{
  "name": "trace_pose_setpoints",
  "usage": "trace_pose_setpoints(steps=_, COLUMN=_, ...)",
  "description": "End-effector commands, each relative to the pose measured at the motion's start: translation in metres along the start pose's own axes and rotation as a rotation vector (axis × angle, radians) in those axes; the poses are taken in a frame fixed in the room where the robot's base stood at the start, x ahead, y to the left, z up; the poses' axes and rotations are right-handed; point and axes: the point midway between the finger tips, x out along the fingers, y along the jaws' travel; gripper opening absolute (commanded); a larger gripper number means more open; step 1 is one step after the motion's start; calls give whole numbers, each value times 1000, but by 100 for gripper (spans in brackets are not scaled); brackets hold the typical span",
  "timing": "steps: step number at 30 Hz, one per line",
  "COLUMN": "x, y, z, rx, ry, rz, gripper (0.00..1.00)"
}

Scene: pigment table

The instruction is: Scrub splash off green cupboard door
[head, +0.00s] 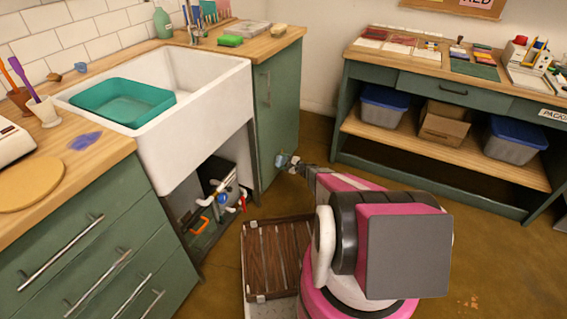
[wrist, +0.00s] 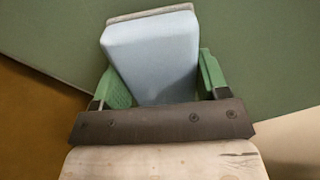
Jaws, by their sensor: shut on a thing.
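The green cupboard door (head: 273,105) stands right of the sink and fills much of the wrist view (wrist: 265,50). My gripper (head: 292,164) is low at this door. In the wrist view my gripper (wrist: 162,82) has its two green fingers shut on a light blue block (wrist: 152,55) with a thin grey layer at its far end. The block (head: 281,159) looks pressed against or very close to the door; I cannot tell which. I see no splash on the door; the block and gripper hide part of it.
The white sink (head: 190,150) holds a teal basin (head: 120,101). Pipes and an orange-handled item show in the open space below.

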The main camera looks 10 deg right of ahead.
Motion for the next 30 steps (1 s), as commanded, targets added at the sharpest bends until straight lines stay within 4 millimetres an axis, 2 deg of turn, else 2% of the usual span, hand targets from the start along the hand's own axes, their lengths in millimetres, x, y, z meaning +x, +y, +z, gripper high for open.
trace_pose_setpoints(steps=20, x=10, y=-1, z=-1, rx=0, ry=0, rz=0, gripper=49)
trace_pose_setpoints(steps=30, x=9, y=-12, z=-21, rx=0, ry=1, rz=-1, gripper=49)
